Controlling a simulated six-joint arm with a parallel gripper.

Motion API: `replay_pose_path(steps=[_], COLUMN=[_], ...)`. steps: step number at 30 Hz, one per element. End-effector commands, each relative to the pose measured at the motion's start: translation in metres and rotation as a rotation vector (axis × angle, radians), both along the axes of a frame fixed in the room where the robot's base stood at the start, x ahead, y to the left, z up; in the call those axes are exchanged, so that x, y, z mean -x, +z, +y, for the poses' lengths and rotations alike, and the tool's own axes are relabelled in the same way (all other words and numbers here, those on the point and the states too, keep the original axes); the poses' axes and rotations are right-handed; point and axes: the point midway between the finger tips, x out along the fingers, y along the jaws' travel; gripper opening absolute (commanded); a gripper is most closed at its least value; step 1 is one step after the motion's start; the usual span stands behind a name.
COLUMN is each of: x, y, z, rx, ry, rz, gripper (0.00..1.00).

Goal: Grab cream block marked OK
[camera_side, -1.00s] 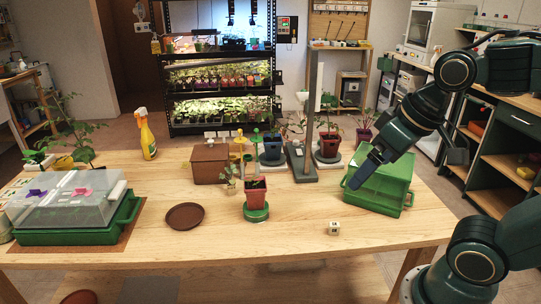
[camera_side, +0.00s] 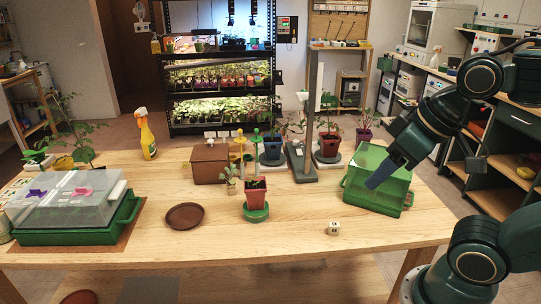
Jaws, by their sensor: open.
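A small cream block (camera_side: 333,228) with a dark mark on its face sits on the wooden table near the front edge, right of the middle. The mark is too small to read. My gripper (camera_side: 374,184) is up and to the right of the block, in front of the green lidded box, apart from the block. Its fingers point down and left and it is empty. The gap between the fingers is hard to see from this side.
The green box (camera_side: 357,201) stands behind and right of the block. A red pot (camera_side: 257,196) on a green saucer (camera_side: 256,214) stands to its left, with a brown saucer (camera_side: 185,205) farther left. The table around the block is clear.

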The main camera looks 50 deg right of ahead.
Motion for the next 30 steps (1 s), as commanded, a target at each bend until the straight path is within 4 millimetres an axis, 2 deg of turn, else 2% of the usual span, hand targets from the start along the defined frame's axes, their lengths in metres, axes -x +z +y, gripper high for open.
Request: replay_pose_path(steps=[11, 20, 30], x=[-0.012, -0.047, -0.088], y=[-0.003, -0.020, -0.055], z=[-0.005, -0.023, -0.055], rx=[-0.014, -0.061, -0.120], ry=[-0.052, -0.222, -0.449], rz=[0.032, 0.124, 0.237], gripper=[0.53, 0.53, 0.53])
